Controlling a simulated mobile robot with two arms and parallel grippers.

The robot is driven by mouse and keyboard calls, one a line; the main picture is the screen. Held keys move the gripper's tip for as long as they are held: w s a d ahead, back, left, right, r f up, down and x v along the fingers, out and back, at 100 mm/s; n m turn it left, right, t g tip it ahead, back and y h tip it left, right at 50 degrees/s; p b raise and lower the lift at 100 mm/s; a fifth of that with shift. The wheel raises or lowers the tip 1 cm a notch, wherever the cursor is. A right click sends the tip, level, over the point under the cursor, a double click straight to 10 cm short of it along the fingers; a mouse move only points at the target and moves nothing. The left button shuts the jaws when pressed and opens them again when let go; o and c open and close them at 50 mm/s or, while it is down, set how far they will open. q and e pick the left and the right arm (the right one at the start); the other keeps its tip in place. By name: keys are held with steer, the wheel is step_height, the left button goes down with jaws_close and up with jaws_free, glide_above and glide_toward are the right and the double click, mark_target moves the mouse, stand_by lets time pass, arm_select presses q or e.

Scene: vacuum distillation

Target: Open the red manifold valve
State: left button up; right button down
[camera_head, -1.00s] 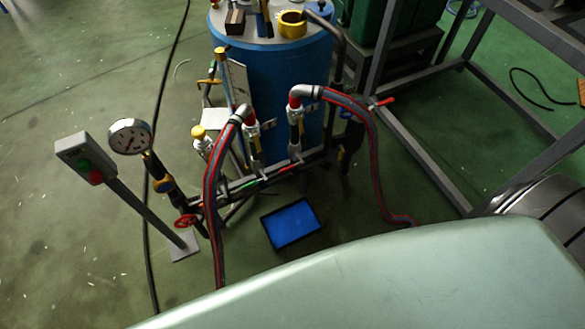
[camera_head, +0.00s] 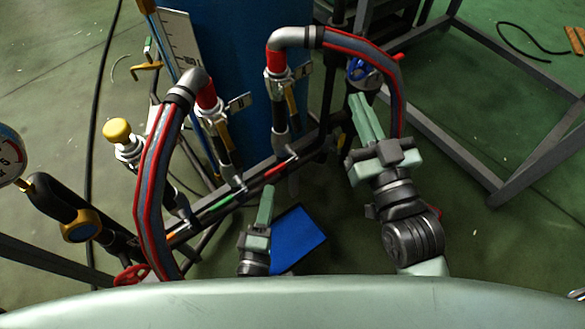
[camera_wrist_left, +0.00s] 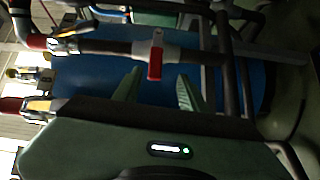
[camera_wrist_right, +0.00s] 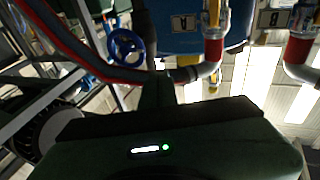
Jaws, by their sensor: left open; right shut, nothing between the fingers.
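The manifold (camera_head: 240,192) is a dark slanting bar with coloured valve handles. A red lever handle (camera_head: 275,171) sits on it, right of a green handle (camera_head: 215,203). My left gripper (camera_head: 267,188) is open just below the red lever. In the left wrist view, a red lever handle (camera_wrist_left: 155,63) on a light bracket lies just ahead, between the lines of the open fingers (camera_wrist_left: 158,80), and nothing is gripped. My right gripper (camera_head: 361,103) is shut and empty, right of the manifold and below a blue handwheel (camera_head: 358,70), which also shows in the right wrist view (camera_wrist_right: 127,46).
Two thick hoses with red stripes, left (camera_head: 153,180) and right (camera_head: 365,62), arch around the manifold. A red handwheel (camera_head: 132,275) is at lower left. A blue drum (camera_head: 235,50) stands behind; a metal frame (camera_head: 445,145) stands right.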

mark_target(274, 174)
arm_select(q)
steer(key=shift+n, duration=0.3)
steer(key=shift+w+d+r+b, duration=0.1)
steer(key=shift+w+d+b, duration=0.15)
steer(key=shift+w, duration=1.1)
steer(key=shift+w+d+r+b, duration=0.1)
steer(key=shift+w+d, duration=0.2)
steer(key=shift+w, duration=1)
steer(key=shift+w+d+r+b, duration=0.1)
steer(key=shift+w+d+b, duration=0.15)
steer(key=shift+w, duration=1.1)
arm_select(e)
step_height(274, 174, up, 7)
steer(key=s+t+y, duration=0.1)
steer(key=s+t, duration=0.1)
steer(key=t, duration=0.1)
steer(key=shift+s+d+f+t, duration=0.15)
steer(key=shift+s+f+t, duration=0.05)
steer(key=shift+t, duration=0.1)
arm_select(q)
jaws_close()
